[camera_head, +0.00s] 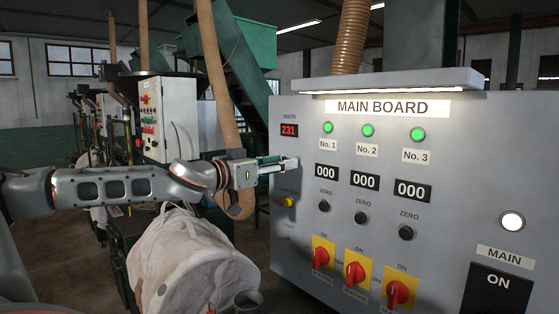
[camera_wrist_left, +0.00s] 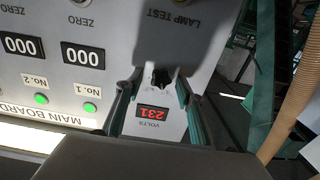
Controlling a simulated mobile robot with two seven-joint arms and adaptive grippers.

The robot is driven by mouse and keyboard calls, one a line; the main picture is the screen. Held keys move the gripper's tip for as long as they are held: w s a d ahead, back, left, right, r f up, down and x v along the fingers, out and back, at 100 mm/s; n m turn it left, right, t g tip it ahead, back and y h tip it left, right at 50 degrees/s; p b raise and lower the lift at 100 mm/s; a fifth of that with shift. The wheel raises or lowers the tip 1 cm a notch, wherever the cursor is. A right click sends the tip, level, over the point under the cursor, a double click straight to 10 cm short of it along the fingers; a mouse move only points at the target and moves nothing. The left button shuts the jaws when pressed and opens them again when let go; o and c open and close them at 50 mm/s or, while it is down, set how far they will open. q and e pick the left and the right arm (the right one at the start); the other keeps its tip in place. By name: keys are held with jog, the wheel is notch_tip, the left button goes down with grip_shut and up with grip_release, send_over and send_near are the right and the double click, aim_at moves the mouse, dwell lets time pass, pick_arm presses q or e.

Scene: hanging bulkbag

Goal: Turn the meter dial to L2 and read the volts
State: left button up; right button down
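The MAIN BOARD panel (camera_head: 455,130) is a grey cabinet on the right. Its red VOLTS display (camera_head: 289,130) reads 231; it also shows upside down in the left wrist view (camera_wrist_left: 153,112). My left gripper (camera_head: 288,163) reaches the panel just below that display and hides the meter dial in the head view. In the left wrist view the black dial knob (camera_wrist_left: 160,78) sits between my two spread fingers, with gaps visible at both sides. The dial's position marks are not readable. My right gripper is not in view.
A yellow lamp test button (camera_head: 288,202) is below the left gripper. Counters, black zero knobs and red switches (camera_head: 355,273) cover the panel. A white bulk bag (camera_head: 185,255) hangs below my left arm. A ribbed hose (camera_head: 217,75) hangs behind the wrist.

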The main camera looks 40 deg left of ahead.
pick_arm(q)
jog(key=shift+w, duration=0.15)
jog(key=shift+c, duration=0.5)
grip_shut()
jog(key=m+p, duration=0.1)
jog(key=m, duration=0.6)
jog(key=shift+d+m, duration=0.1)
jog(key=shift+m, duration=0.2)
dwell(0.4)
jog(key=shift+o, duration=0.5)
grip_release()
